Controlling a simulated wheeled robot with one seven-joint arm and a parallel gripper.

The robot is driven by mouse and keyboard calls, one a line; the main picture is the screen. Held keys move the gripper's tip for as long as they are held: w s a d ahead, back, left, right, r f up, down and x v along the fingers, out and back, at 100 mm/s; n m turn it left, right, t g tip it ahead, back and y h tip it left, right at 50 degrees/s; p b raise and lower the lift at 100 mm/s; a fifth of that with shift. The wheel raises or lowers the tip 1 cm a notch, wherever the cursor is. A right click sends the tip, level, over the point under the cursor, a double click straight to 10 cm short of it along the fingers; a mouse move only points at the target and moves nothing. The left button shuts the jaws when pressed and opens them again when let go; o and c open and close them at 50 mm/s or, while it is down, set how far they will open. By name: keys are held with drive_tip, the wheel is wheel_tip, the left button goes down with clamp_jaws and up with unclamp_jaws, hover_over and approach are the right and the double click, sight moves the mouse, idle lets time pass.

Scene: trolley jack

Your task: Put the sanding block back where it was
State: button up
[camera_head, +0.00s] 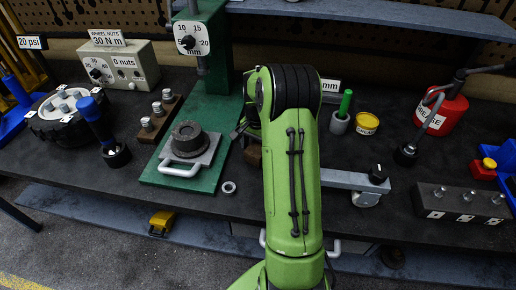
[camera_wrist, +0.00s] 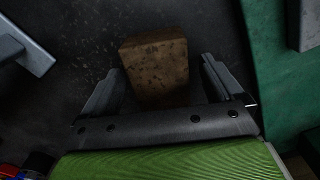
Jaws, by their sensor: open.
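A brown, dark-speckled block (camera_wrist: 155,62), which looks like the sanding block, lies on the dark bench top in the wrist view. My gripper (camera_wrist: 160,78) is open, with one finger on each side of the block and a visible gap at both sides. The near end of the block is hidden by my gripper's body. In the head view a small part of the brown block (camera_head: 253,154) shows beside my arm, just right of the green press base. One dark finger of my gripper (camera_head: 239,131) shows there; my arm hides the rest.
The green press base (camera_head: 155,178) with a round part on a handled plate stands left of the block. A metal ring (camera_head: 229,187) lies in front. Right of my arm are a grey bar (camera_head: 345,181), a yellow tin (camera_head: 367,123) and a red grease can (camera_head: 441,114).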

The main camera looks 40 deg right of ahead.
sight(258, 148)
wheel_tip(258, 148, up, 11)
drive_tip(key=p, duration=0.2)
drive_tip(key=s+a+r+n+t+h, duration=0.1)
drive_tip(key=s+a+r+n, duration=0.1)
drive_tip(key=a+r+n, duration=0.4)
drive_tip(key=s+a+r+n+t, duration=0.1)
drive_tip(key=s+a+n, duration=0.3)
drive_tip(key=s+a, duration=0.5)
drive_tip(key=s+a+r+n+t+y, duration=0.1)
drive_tip(key=s+a+r+n+t, duration=0.1)
drive_tip(key=s+a+n, duration=0.3)
drive_tip(key=s+a+t, duration=0.1)
drive_tip(key=s+a, duration=0.2)
drive_tip(key=a, duration=0.2)
drive_tip(key=shift+s+r+t, duration=0.15)
drive_tip(key=shift+s+t, duration=0.15)
drive_tip(key=shift+s, duration=0.1)
drive_tip(key=shift+a, duration=0.1)
